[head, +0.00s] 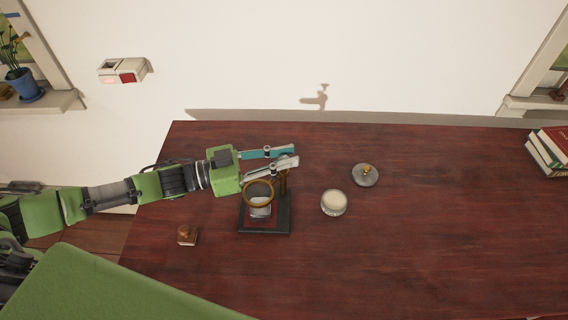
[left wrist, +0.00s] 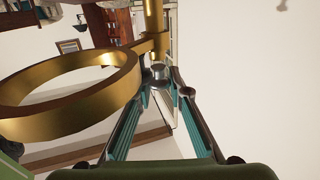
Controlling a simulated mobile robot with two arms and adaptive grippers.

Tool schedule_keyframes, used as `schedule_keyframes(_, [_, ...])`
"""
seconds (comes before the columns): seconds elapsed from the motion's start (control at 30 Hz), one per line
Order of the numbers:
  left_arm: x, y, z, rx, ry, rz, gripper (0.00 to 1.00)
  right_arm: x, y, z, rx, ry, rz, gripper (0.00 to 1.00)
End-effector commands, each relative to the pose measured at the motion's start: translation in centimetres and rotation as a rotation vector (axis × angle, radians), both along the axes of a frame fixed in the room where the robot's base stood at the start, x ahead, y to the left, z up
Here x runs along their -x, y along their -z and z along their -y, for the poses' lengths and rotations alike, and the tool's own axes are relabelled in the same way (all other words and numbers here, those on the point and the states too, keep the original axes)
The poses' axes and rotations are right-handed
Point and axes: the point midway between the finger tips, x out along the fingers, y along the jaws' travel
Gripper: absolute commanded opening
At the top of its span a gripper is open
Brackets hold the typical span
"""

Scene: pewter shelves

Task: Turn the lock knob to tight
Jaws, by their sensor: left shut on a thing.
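A brass stand with a ring (head: 258,194) and an upright post rises from a dark square base (head: 264,228) on the table. In the left wrist view the brass ring (left wrist: 75,100) is large at the left, joined by a short arm to the post (left wrist: 153,18). A small dark silvery lock knob (left wrist: 159,72) sits by that joint. My left gripper (head: 293,156) reaches across behind the ring to the post. Its fingertips (left wrist: 166,82) close in on the knob, shut on it. The knob's marking and turn angle cannot be read. My right gripper is not in view.
On the dark red table (head: 430,250) stand a white round jar (head: 333,203), a grey disc with a brass top (head: 365,174) and a small brown stamp-like block (head: 187,236). Books (head: 549,152) lie at the far right. The table's right middle is clear.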

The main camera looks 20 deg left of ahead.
Motion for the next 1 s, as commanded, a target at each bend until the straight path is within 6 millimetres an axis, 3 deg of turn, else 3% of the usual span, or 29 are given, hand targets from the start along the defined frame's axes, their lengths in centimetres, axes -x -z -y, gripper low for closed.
schedule_keyframes(0.1, [-0.2, 0.2, -0.1, -0.004, 0.073, 0.007, 0.0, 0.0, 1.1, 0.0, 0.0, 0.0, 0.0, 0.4])
schedule_keyframes(0.5, [-0.1, 0.0, 0.0, 0.0, 0.265, 0.001, 0.0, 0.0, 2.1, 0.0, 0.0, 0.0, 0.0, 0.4])
schedule_keyframes(1.0, [0.0, -0.1, 0.1, 0.003, 0.327, 0.0, 0.0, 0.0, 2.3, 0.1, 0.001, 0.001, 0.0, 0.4])
